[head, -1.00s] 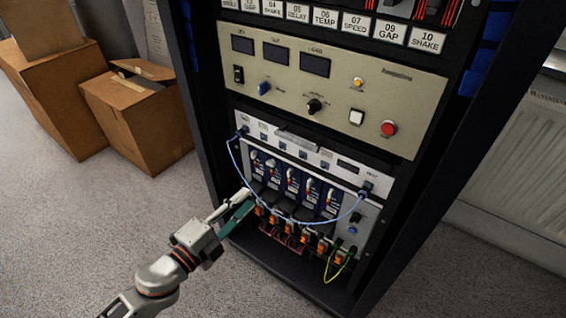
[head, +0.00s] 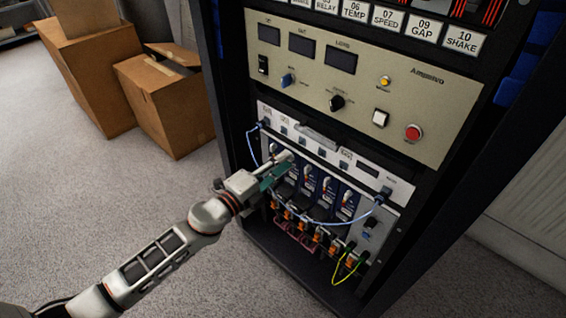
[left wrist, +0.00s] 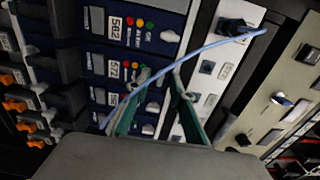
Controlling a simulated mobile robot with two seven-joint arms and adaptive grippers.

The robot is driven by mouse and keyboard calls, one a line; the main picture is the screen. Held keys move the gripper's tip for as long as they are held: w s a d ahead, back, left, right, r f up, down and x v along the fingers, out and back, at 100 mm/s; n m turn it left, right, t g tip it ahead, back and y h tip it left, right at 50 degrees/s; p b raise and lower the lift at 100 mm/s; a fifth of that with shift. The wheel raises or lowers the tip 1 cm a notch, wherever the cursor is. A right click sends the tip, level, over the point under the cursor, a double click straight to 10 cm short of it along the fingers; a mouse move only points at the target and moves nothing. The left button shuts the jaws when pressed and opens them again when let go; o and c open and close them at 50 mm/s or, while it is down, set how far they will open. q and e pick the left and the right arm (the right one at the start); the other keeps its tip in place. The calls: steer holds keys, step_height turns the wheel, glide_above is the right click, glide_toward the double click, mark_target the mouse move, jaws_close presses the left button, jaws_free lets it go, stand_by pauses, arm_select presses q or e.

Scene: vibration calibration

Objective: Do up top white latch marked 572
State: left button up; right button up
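In the left wrist view, a dark blue module marked 572 (left wrist: 113,69) sits beside one marked 562 (left wrist: 115,24), which has a white latch (left wrist: 169,36) at its end. My left gripper (left wrist: 162,78) is open, its two teal-sided fingers apart at the latch end of module 572. The fingers partly hide that spot, so I cannot tell the latch's position or whether they touch it. In the head view, my left gripper (head: 280,165) is at the upper left of the module row and covers the leftmost modules. My right gripper is not in view.
A blue cable (left wrist: 205,50) crosses close to the fingers and loops across the modules in the head view. Orange connectors (head: 316,246) and a yellow-green wire (head: 340,272) lie below. A panel with knobs (head: 350,85) is above. Cardboard boxes (head: 165,105) stand left.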

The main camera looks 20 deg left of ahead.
arm_select(q)
steer(key=shift+w+d, duration=0.1)
steer(key=shift+w, duration=0.05)
jaws_close()
steer(key=shift+m, duration=8.9)
